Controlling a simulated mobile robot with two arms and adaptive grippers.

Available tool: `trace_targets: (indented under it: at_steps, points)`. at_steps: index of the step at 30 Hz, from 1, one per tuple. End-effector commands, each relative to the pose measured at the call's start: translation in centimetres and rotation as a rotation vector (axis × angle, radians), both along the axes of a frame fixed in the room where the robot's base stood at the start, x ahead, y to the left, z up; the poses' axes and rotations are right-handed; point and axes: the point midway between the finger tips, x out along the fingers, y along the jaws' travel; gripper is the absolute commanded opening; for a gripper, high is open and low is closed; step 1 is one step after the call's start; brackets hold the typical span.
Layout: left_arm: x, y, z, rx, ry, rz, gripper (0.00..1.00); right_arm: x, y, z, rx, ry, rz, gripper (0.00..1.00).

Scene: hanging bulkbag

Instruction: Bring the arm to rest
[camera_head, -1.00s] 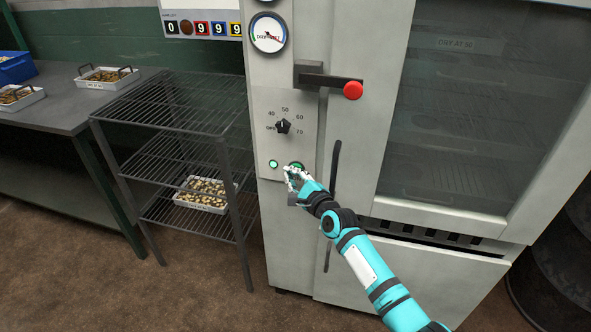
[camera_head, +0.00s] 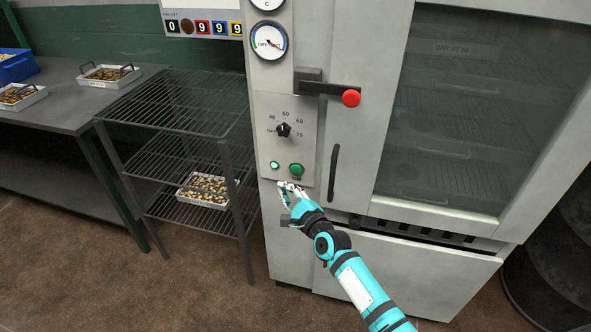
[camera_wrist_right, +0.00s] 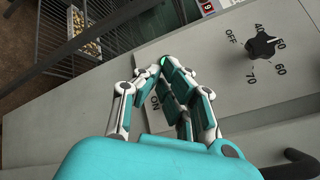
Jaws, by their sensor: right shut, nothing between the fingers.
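My right gripper (camera_head: 287,190) is in front of the grey drying cabinet (camera_head: 290,225), just below its control panel. It is shut and empty, and it also shows in the right wrist view (camera_wrist_right: 155,75). The green ON button (camera_head: 296,170) is lit and lies just above the fingertips, apart from them in the head view. A small green lamp (camera_head: 275,165) is left of it. In the wrist view the fingers cover most of the button. My left gripper is not in view.
A wire rack (camera_head: 185,120) with a tray (camera_head: 208,191) on its lower shelf stands left of the cabinet. The red-knobbed door handle (camera_head: 350,98) and a vertical handle (camera_head: 334,165) stick out from the cabinet. A dark drum (camera_head: 560,240) stands right. The floor in front is clear.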

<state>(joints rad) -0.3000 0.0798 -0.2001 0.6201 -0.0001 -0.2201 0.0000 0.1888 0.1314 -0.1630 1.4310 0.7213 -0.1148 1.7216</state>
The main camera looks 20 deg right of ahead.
Motion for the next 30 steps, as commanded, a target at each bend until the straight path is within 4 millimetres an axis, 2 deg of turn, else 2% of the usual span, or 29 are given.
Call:
trace_targets:
  at_steps: [9,11,13,14,17,18,20,21,23,24,26,27,29,30]
  points:
    - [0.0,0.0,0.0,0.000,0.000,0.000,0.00,0.0,0.0,-0.3,-0.005,0.004,0.001,0.00]
    - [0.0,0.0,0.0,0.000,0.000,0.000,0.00,-0.3,0.0,-1.1,-0.028,0.016,0.002,0.00]
    - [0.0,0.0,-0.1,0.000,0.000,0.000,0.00,-0.9,-0.1,-3.4,-0.094,0.046,0.006,0.00]
    - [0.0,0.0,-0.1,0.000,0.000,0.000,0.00,-1.4,-0.2,-4.7,-0.137,0.064,0.010,0.00]
    - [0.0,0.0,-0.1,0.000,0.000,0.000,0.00,-3.7,-0.5,-10.7,-0.332,0.142,0.044,0.00]
    - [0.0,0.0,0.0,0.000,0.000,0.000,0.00,-5.1,-0.6,-13.4,-0.425,0.179,0.068,0.00]
    - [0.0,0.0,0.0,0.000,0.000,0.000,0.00,-7.4,-0.8,-17.5,-0.568,0.232,0.114,0.00]
    - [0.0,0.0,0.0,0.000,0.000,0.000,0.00,-9.0,-1.0,-20.1,-0.660,0.265,0.151,0.00]
    - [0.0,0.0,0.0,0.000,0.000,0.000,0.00,-11.8,-1.2,-23.8,-0.794,0.313,0.215,0.00]
    - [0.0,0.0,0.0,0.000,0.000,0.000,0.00,-13.8,-1.4,-26.2,-0.881,0.344,0.264,0.00]
    - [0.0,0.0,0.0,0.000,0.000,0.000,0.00,-17.0,-1.7,-29.6,-1.005,0.386,0.347,0.00]
    - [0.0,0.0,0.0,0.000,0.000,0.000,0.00,-19.2,-1.9,-31.7,-1.086,0.410,0.408,0.00]
    - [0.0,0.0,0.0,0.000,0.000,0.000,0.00,-22.7,-2.2,-34.7,-1.201,0.442,0.507,0.00]
    - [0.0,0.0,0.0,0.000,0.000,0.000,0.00,-25.2,-2.4,-36.6,-1.274,0.460,0.578,0.00]
